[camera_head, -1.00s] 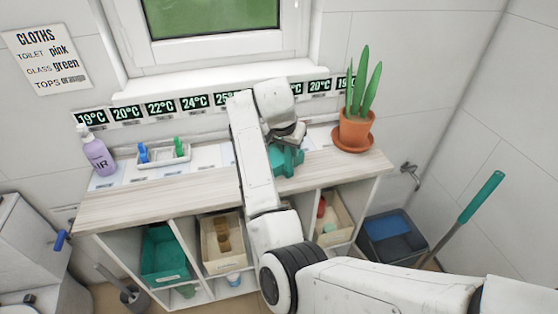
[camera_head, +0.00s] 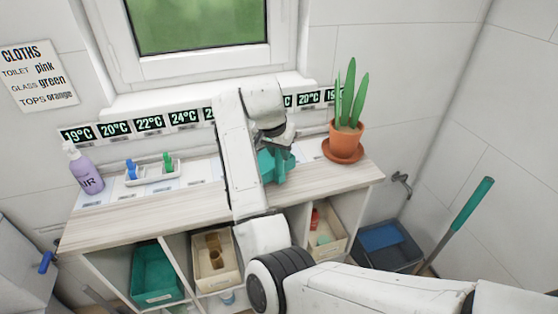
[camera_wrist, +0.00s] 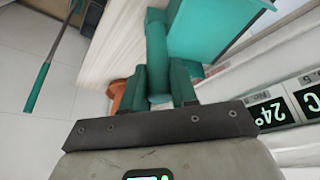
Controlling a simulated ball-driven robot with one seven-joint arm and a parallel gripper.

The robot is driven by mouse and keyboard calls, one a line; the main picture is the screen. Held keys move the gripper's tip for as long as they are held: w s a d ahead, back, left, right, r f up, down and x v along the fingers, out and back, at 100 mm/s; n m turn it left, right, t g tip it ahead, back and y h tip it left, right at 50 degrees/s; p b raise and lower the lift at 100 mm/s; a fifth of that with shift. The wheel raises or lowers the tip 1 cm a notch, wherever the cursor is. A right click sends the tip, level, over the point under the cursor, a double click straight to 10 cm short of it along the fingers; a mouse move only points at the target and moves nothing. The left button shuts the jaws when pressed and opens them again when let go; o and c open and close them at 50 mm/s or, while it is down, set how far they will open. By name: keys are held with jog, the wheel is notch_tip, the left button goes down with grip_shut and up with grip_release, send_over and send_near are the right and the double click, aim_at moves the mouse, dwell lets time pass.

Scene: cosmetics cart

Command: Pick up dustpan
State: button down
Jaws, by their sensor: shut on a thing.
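The teal dustpan (camera_head: 266,166) is at the cabinet top, partly hidden behind my arm in the head view. The wrist view shows its teal pan (camera_wrist: 212,28) and thick teal handle (camera_wrist: 157,50). My gripper (camera_wrist: 160,85) is shut on the handle, with a finger on each side of it. In the head view my gripper (camera_head: 276,150) is over the counter. I cannot tell whether the dustpan touches the counter.
A potted plant (camera_head: 345,140) stands right of the dustpan on the cabinet (camera_head: 130,222). A purple bottle (camera_head: 85,172) and a small white tray (camera_head: 152,176) stand at left. A teal-handled tool (camera_head: 470,208) leans at right, beside a grey bin (camera_head: 390,250). The wall is close behind.

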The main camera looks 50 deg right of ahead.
jog(key=s+a+r+p, duration=0.1)
jog(key=s+a+r, duration=0.3)
jog(key=s+r, duration=0.5)
jog(key=s, duration=0.4)
jog(key=shift+s+a+r+p, duration=0.2)
jog(key=shift+r+p, duration=0.1)
jog(key=shift+r, duration=0.1)
